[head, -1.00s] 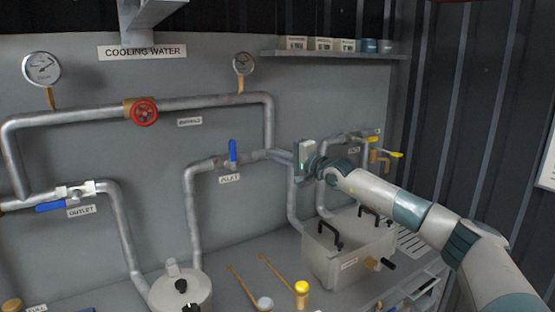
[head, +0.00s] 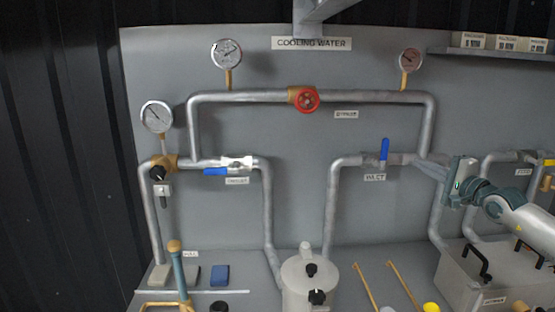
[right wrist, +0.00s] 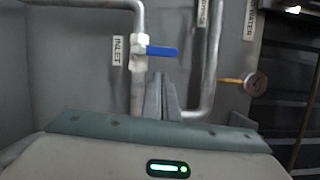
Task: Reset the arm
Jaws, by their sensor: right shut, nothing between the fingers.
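My right arm comes in from the right in the head view. Its gripper (head: 449,184) is beside the right-hand vertical pipe, right of the inlet valve's blue lever (head: 385,150), which stands upright. In the right wrist view the gripper's fingers (right wrist: 161,97) are together with nothing between them. The inlet valve's blue lever (right wrist: 162,52) shows above them in that view, apart from the fingers. My left gripper does not show.
A grey panel carries pipes, gauges, a red bypass wheel (head: 305,99) and the outlet valve's blue lever (head: 216,171). Below stand a white canister (head: 304,284) and a grey box with black handles (head: 470,285) under my right arm. A shelf (head: 500,52) is at upper right.

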